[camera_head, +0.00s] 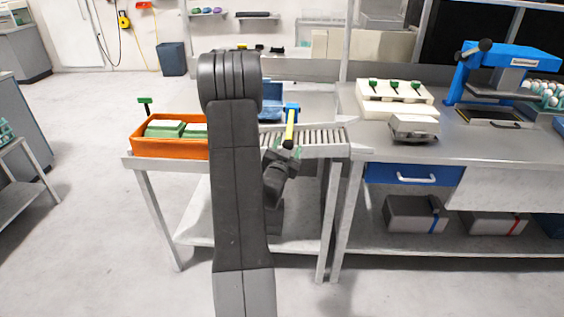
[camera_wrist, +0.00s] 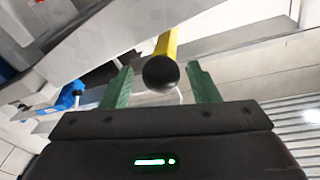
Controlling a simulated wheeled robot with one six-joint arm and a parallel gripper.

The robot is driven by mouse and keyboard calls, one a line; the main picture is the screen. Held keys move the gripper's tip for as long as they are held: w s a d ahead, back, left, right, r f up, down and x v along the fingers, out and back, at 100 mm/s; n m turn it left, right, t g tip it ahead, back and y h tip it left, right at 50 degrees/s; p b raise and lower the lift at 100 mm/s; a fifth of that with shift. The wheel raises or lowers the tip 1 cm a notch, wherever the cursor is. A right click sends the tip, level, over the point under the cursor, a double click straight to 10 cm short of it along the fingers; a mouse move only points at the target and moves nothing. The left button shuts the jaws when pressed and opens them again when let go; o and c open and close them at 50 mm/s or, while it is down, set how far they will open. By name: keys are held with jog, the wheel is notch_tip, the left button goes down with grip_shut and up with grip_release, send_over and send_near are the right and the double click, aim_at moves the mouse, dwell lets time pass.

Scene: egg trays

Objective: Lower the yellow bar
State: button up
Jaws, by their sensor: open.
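The yellow bar (camera_head: 290,128) stands out from a blue mount (camera_head: 292,107) above the roller conveyor, in the middle of the head view. In the wrist view, the yellow bar (camera_wrist: 166,42) ends in a black ball knob (camera_wrist: 161,74). My gripper (camera_wrist: 161,82) is open, with one green finger on each side of the knob. I cannot tell whether either finger touches it.
The roller conveyor (camera_head: 318,137) lies beside the bar. An orange crate (camera_head: 170,149) with green cartons stands at the left. A grey egg carton (camera_head: 414,128) and a blue press (camera_head: 510,54) stand on the right bench. Open floor lies in front.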

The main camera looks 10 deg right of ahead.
jog(key=b+v, duration=0.2)
jog(key=v, duration=1)
jog(key=shift+s, duration=0.25)
jog(key=p+x, duration=0.2)
jog(key=x, duration=1.1)
jog(key=shift+w+d+r+p, duration=0.1)
jog(key=shift+w+p, duration=0.2)
jog(key=shift+w+d+r+p, duration=0.1)
jog(key=shift+w+r+p, duration=0.1)
jog(key=shift+p, duration=0.1)
jog(key=shift+f, duration=0.15)
